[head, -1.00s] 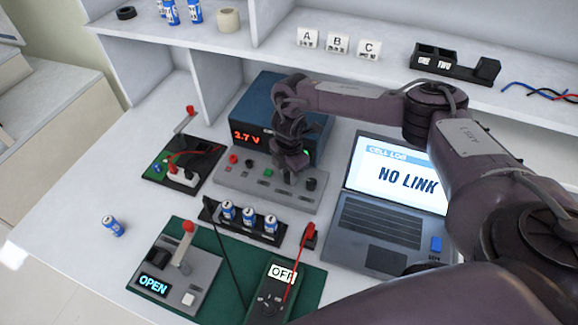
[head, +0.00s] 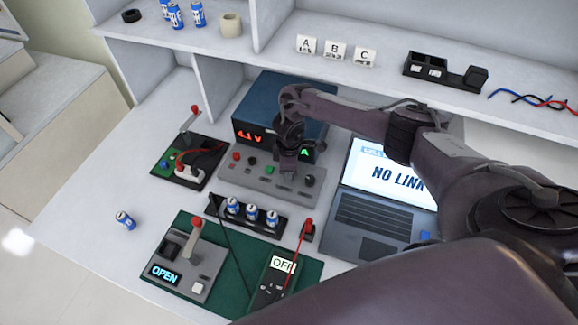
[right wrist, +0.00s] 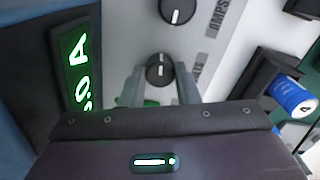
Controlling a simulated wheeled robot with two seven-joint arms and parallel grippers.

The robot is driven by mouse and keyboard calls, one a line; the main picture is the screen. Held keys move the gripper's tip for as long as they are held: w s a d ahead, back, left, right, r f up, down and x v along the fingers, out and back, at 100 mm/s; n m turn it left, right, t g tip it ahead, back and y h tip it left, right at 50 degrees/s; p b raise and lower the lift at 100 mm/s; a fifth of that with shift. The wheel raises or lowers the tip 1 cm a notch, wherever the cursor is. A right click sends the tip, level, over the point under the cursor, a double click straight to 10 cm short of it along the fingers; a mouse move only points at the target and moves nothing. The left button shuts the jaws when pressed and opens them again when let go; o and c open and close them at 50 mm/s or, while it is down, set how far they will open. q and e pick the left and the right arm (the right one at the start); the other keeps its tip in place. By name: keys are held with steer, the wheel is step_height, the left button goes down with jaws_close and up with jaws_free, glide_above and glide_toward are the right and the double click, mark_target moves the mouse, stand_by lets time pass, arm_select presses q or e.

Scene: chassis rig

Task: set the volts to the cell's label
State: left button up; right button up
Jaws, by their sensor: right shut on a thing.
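The bench supply (head: 268,98) is a blue box with a grey control panel (head: 245,180) in front. Its red volts display (head: 251,135) seems to read 4.1 V; the green amps display (right wrist: 80,75) is at the left of the right wrist view. My right gripper (head: 287,172) points down at the panel, its fingers closed around the black volts knob (right wrist: 158,72). The amps knob (right wrist: 178,10) is beyond it, untouched. Blue-and-white cells (head: 251,212) stand in a black holder (head: 222,216); one cell (right wrist: 292,97) shows in the wrist view. Their labels are too small to read. My left gripper is out of view.
A laptop (head: 375,215) reading NO LINK is to the right. A lever box (head: 184,268) showing OPEN and a meter (head: 272,285) showing OFF are on the green mat (head: 225,290). A loose cell (head: 125,220) lies at left, with bare table around it.

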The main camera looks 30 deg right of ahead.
stand_by(0.4)
steer(key=o, duration=1)
steer(key=shift+c, duration=0.2)
steer(key=shift+r, duration=3.95)
